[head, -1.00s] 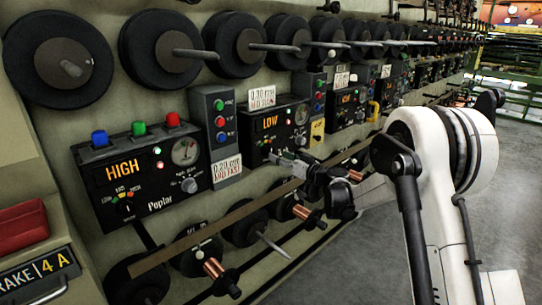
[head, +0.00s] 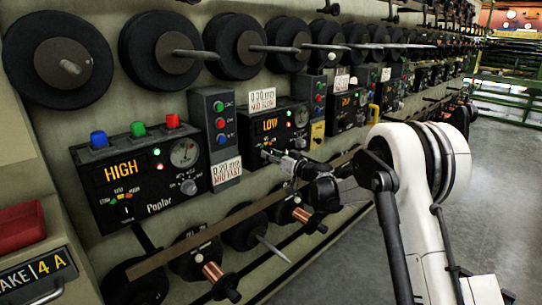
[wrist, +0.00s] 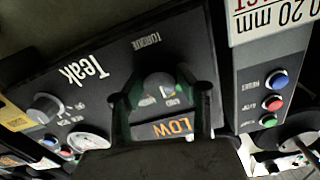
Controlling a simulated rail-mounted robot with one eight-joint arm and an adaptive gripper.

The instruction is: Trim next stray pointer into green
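The Teak panel (head: 278,131) shows LOW on its display, and its lettering is upside down in the wrist view (wrist: 85,68). Its torque knob (wrist: 158,87) lies between the two fingers of my gripper (wrist: 160,95), which look apart, with a finger on each side. I cannot tell whether they touch it. In the head view my gripper (head: 270,155) is at the lower left of this panel. The Teak gauge (wrist: 90,145) is partly hidden and its pointer is too small to read. The Poplar panel (head: 140,180) shows HIGH, with its own gauge (head: 184,153).
A grey button box (head: 215,125) stands between the two panels. Black spools (head: 165,50) on spindles line the wall above, and copper spools (head: 212,270) sit below. A long flat bar (head: 205,235) runs under the panels. The floor at right is clear.

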